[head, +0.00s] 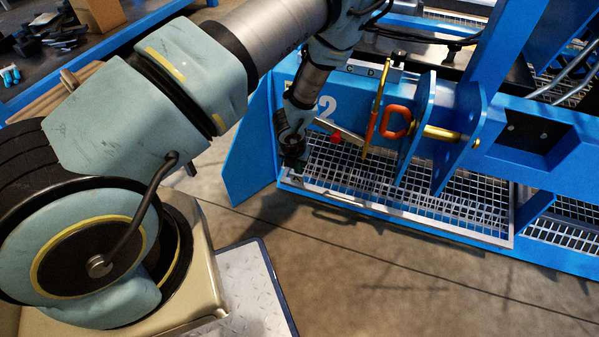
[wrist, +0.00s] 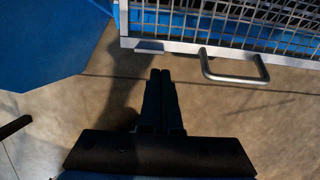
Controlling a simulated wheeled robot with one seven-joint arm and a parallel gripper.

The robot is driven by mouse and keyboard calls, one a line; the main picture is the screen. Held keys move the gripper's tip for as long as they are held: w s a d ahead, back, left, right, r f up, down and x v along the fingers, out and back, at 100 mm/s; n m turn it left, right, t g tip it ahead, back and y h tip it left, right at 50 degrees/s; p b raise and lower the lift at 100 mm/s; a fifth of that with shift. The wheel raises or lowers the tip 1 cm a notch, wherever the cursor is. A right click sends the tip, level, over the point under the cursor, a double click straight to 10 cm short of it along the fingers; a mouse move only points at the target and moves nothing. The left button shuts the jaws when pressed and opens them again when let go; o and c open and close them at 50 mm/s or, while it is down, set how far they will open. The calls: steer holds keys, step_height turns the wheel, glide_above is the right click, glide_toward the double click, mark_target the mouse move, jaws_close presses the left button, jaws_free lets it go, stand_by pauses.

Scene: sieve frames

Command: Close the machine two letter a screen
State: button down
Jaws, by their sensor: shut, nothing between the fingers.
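The machine marked 2 (head: 328,107) is a blue steel frame. A mesh screen (head: 455,215) with a light metal rim lies low in it, with a letter that looks like A at its left front corner, beside my gripper. In the wrist view, the screen's front rim (wrist: 180,47) crosses the top, with a bent metal handle (wrist: 235,79) jutting from it. My gripper (head: 293,163) is at the screen's left front corner in the head view. In the wrist view its fingers (wrist: 161,74) are together and empty, left of the handle and apart from it.
A blue side plate (head: 245,155) stands left of the screen. An orange-handled latch (head: 396,121) and a yellow bar (head: 380,95) hang above the mesh. Another mesh panel (head: 565,237) lies at right. The concrete floor (head: 390,285) in front is clear.

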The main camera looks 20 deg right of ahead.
steer(key=s+a+r+b, duration=0.25)
steer(key=a+b, duration=0.25)
steer(key=b, duration=1.1)
steer(key=s+b+x, duration=0.1)
steer(key=b+x, duration=0.4)
steer(key=x, duration=0.6)
steer(key=w+d+r, duration=0.1)
steer(key=w+d, duration=0.1)
steer(key=shift+w+d+r, duration=0.4)
